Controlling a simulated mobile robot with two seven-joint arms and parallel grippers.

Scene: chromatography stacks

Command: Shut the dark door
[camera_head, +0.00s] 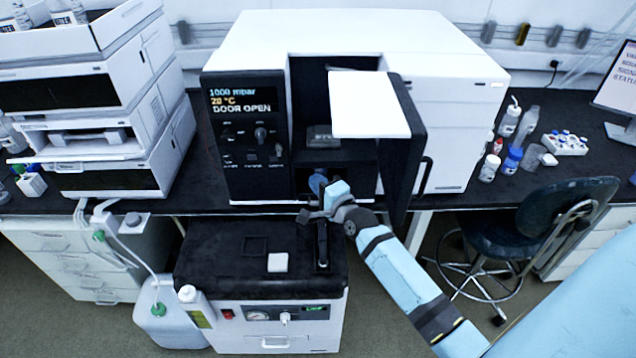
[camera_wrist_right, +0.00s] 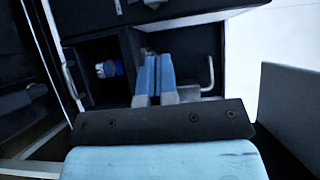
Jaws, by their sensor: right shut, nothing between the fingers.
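The dark door (camera_head: 408,150) stands open on the right side of the white instrument (camera_head: 450,110), swung out toward me. A dark loop handle (camera_head: 424,175) shows beside it. The instrument's display (camera_head: 243,100) reads "DOOR OPEN". My right gripper (camera_head: 337,188) is at the front of the open chamber, left of the door and apart from it in the picture. Its blue fingers (camera_wrist_right: 153,72) are shut with nothing between them. A blue part (camera_head: 318,184) shows left of the fingers; it also shows in the wrist view (camera_wrist_right: 108,69). My left gripper is not in view.
A black-topped cart (camera_head: 210,265) stands below the opening, with a small white block (camera_head: 278,262) on it. White stacked modules (camera_head: 105,170) stand at left. Bottles (camera_head: 512,160) and a dark chair (camera_head: 540,215) are at right.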

